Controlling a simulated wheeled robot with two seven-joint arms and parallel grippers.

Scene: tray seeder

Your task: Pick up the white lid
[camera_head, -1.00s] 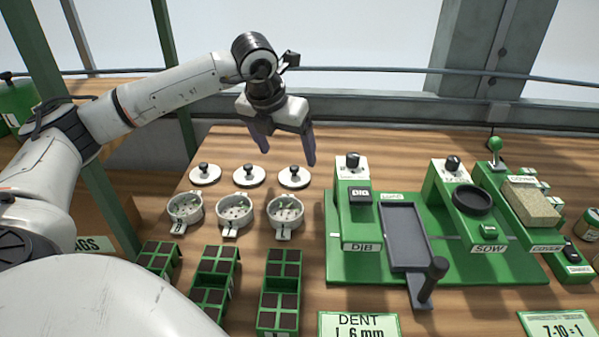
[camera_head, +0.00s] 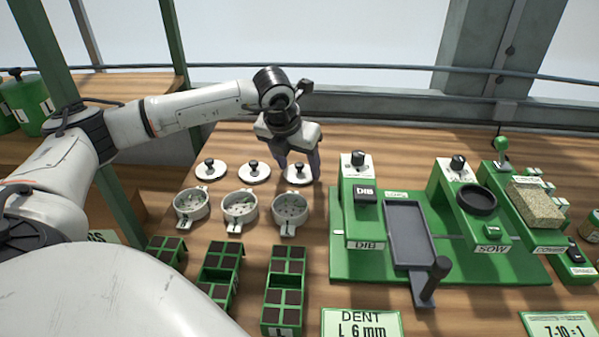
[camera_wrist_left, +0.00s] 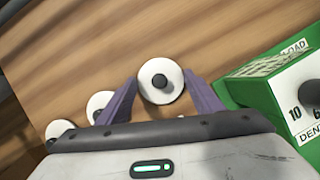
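Three white lids with black knobs lie in a row on the wooden table: a left lid (camera_head: 211,170), a middle lid (camera_head: 254,172) and a right lid (camera_head: 297,174). My left gripper (camera_head: 299,169) is open, pointing down over the right lid. In the left wrist view the right lid (camera_wrist_left: 160,81) lies between the tips of the two purple fingers (camera_wrist_left: 160,88), with a small gap visible on each side. Whether the fingers are level with the knob is hard to tell. My right gripper is not in view.
Round white cups (camera_head: 240,208) stand in front of the lids, with green seed trays (camera_head: 284,291) nearer. The green DIB and SOW machine (camera_head: 370,267) stands close on the right of the right lid. Bare table lies behind the lids.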

